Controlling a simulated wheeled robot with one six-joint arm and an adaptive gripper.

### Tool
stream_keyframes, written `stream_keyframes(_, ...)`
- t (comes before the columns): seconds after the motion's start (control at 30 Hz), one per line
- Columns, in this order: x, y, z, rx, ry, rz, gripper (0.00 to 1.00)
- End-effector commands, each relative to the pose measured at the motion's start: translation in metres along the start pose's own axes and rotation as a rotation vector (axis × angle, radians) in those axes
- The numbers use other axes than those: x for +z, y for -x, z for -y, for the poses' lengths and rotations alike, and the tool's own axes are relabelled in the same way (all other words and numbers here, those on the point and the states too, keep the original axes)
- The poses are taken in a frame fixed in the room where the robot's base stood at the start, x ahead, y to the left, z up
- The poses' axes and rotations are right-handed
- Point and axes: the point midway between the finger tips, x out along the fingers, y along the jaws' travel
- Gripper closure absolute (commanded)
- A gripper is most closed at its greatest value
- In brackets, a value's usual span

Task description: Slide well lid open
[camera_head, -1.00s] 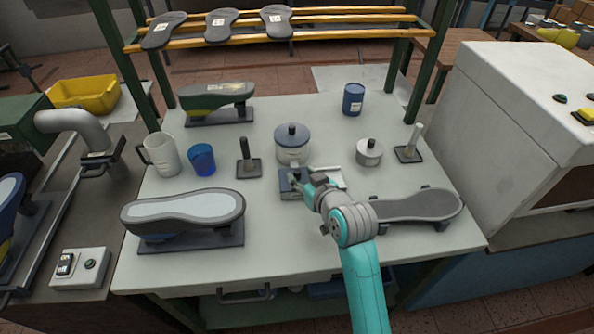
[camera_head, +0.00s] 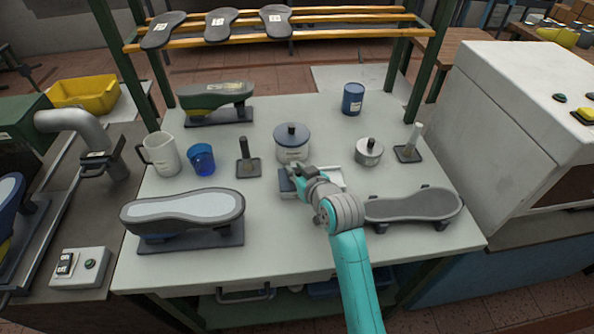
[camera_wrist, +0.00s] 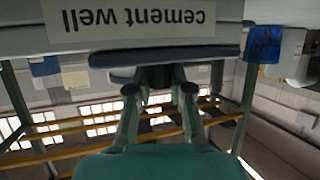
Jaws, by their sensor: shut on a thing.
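The cement well (camera_head: 331,176) is a low, pale box near the middle of the table, with its label reading upside down in the wrist view (camera_wrist: 135,17). Its flat dark blue lid (camera_head: 286,183) lies over the left part, and pale surface shows to the right. In the wrist view the lid (camera_wrist: 215,53) spans the well's edge, with a dark knob (camera_wrist: 158,77) on it. My gripper (camera_head: 302,176) reaches in from the front right and is shut on that knob; its two fingers stand either side of it in the wrist view (camera_wrist: 158,90). The fingers partly hide the lid in the head view.
A lidded pot (camera_head: 292,145) stands close behind the well. A small steel pot (camera_head: 369,152) is behind right, and a post on a base (camera_head: 246,160) is left. A grey sole form (camera_head: 415,206) lies right of my arm; a shoe last (camera_head: 185,210) stands front left.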

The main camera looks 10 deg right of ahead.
Motion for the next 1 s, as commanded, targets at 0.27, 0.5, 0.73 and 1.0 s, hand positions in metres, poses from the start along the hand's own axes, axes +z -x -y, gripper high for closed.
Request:
stream_keyframes(0.27,0.003,0.006,-0.023,0.003,-0.003,0.002,1.00)
stream_keyframes(0.5,0.005,0.013,-0.043,0.001,0.000,-0.001,1.00)
stream_keyframes(0.73,0.005,0.013,-0.043,0.000,0.000,-0.001,1.00)
stream_keyframes(1.0,0.005,0.013,-0.042,0.000,0.000,0.000,0.53)
